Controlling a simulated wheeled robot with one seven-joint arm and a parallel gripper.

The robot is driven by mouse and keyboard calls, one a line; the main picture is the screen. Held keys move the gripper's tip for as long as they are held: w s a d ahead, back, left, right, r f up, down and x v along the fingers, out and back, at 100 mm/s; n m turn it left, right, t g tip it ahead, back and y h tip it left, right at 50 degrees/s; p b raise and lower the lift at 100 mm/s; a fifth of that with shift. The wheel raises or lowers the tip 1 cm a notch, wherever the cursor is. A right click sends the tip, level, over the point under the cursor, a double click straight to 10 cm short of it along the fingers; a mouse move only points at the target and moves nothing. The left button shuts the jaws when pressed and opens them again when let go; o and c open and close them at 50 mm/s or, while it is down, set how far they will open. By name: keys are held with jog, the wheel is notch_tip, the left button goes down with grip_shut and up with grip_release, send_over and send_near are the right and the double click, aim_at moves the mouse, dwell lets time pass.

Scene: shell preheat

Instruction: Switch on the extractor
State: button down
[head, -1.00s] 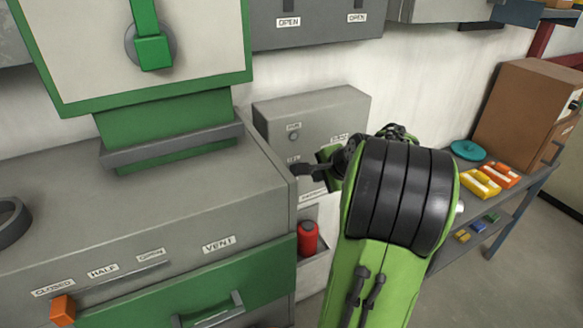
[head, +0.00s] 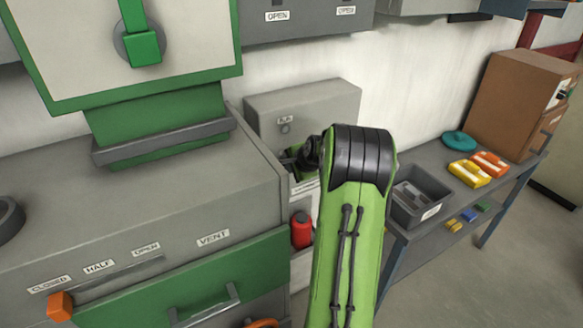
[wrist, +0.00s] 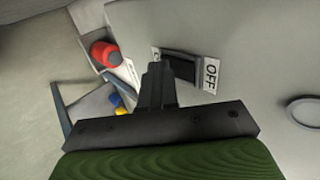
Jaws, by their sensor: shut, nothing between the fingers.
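The grey wall box (head: 335,100) stands behind the green-fronted cabinet, and my arm covers part of its front. In the wrist view, a black rocker switch (wrist: 181,67) sits on the box face (wrist: 250,45), with an OFF label (wrist: 211,74) on its right. A label on its left is mostly hidden by my fingers. My gripper (wrist: 154,72) is shut and empty. Its tips overlap the left side of the switch in this view; I cannot tell whether they touch it. In the head view the switch is hidden behind my gripper and arm.
A red canister (head: 301,230) sits in a holder below the box; it also shows in the wrist view (wrist: 104,54). The cabinet (head: 150,225) with a VENT slider and orange knob (head: 59,307) is at left. A shelf table (head: 433,158) with a grey bin (head: 417,196) stands right.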

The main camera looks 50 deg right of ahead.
jog(key=shift+w+f+b, duration=0.25)
jog(key=shift+f+b, duration=0.1)
jog(key=shift+f, duration=0.05)
